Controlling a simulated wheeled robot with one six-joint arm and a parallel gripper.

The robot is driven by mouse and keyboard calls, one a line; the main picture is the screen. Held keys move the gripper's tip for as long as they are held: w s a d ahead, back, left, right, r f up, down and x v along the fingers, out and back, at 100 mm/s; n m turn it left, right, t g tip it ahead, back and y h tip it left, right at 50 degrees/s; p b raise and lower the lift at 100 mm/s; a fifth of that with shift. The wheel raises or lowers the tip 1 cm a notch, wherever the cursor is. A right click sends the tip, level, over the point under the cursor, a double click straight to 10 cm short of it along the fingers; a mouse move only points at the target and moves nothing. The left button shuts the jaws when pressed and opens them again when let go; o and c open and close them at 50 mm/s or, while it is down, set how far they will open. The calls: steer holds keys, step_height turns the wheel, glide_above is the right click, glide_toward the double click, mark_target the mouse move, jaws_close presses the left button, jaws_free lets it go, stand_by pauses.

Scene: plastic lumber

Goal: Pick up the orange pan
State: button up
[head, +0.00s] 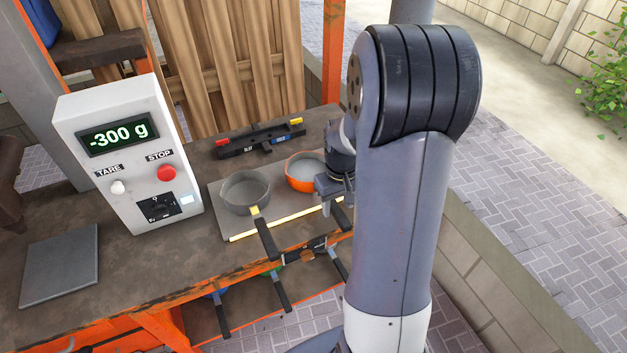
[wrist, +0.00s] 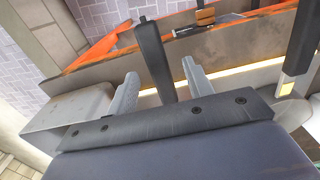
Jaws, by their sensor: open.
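The orange pan (head: 303,172) stands on the grey board at the back right of the bench, with a grey inside. My arm and gripper partly cover its right side. Its black handle (head: 343,213) points toward the bench's front edge. My gripper (head: 335,200) is open and low over the handle, beside the pan's front right. In the wrist view, a black handle (wrist: 153,55) runs between the two spread fingers of my gripper (wrist: 160,71), with room on both sides. The pan's bowl is hidden in that view. Contact cannot be told.
A grey pan (head: 243,194) stands left of the orange one; its handle (wrist: 303,40) is at right in the wrist view. A scale console (head: 127,150) reads -300 g, near a grey plate (head: 60,263). A black bar rack (head: 262,137) lies behind. Several handles hang below the front edge.

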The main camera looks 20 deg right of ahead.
mark_target(340, 213)
steer(key=f, duration=0.2)
steer(key=f+p, duration=0.1)
steer(key=shift+s+d+f, duration=0.15)
steer(key=shift+s+f, duration=0.1)
steer(key=shift+f, duration=0.7)
jaws_close()
steer(key=shift+w+r, duration=0.1)
